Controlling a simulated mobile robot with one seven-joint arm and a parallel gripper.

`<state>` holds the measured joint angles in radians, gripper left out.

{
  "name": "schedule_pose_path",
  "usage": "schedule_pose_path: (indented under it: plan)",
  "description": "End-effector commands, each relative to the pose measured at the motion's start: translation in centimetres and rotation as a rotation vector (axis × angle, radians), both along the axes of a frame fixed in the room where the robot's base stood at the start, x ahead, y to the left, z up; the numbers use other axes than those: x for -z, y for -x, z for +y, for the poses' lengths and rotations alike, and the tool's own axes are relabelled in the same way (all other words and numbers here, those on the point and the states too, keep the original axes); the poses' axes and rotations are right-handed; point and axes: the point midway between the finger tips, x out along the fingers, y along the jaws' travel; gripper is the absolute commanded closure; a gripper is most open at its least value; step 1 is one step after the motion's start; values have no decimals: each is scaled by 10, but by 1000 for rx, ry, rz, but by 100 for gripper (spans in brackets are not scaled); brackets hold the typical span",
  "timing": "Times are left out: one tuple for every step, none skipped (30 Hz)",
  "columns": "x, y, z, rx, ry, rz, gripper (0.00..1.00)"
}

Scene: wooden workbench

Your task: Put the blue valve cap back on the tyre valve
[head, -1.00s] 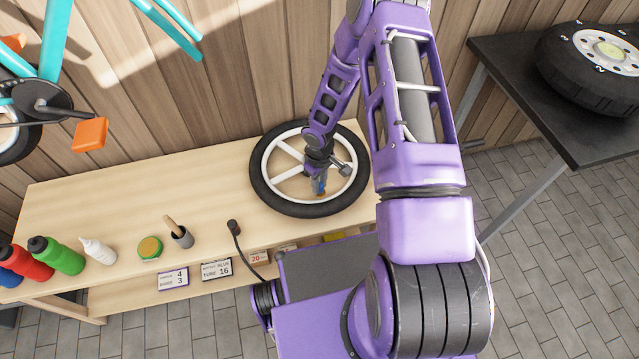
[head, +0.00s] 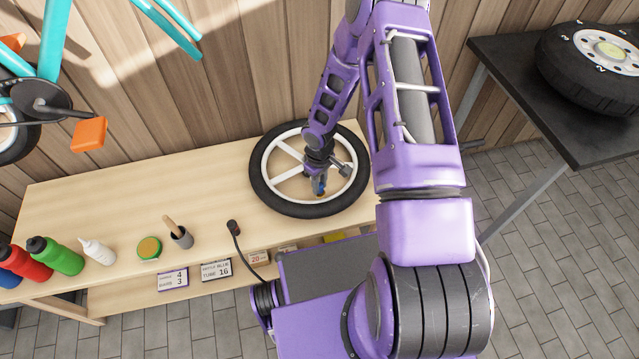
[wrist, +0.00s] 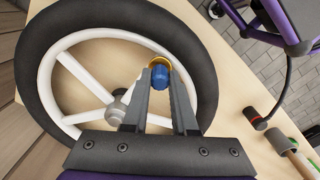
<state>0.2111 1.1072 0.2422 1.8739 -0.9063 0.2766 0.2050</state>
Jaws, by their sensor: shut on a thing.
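The wheel lies flat on the bench, its black tyre (head: 262,196) around a white rim and spokes. It fills the left of the wrist view (wrist: 32,75). My gripper (head: 319,190) points down inside the wheel, near the rim's front side. In the wrist view my gripper (wrist: 161,78) is shut on the blue valve cap (wrist: 161,76), held between the fingertips. A brass-coloured ring (wrist: 158,61) shows just behind the cap by the white rim. The tyre valve is not clearly seen, and I cannot tell whether the cap touches it.
The middle of the bench (head: 150,195) is clear.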

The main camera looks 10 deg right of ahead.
Motion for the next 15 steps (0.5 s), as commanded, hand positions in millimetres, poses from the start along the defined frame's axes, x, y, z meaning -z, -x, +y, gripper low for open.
schedule_pose_path:
  plan:
    - [2, 0, 0, 0, 0, 0, 100]
    - [2, 0, 0, 0, 0, 0, 100]
    - [3, 0, 0, 0, 0, 0, 100]
    - [4, 0, 0, 0, 0, 0, 100]
    - [4, 0, 0, 0, 0, 0, 100]
    - [5, 0, 0, 1, 0, 0, 100]
    - [6, 0, 0, 1, 0, 0, 100]
    - [7, 0, 0, 1, 0, 0, 100]
    - [7, 0, 0, 1, 0, 0, 100]
    - [8, 0, 0, 1, 0, 0, 100]
    - [9, 0, 0, 1, 0, 0, 100]
    - [9, 0, 0, 1, 0, 0, 100]
    - [10, 0, 0, 1, 0, 0, 100]
    - [11, 0, 0, 1, 0, 0, 100]
    - [11, 0, 0, 1, 0, 0, 100]
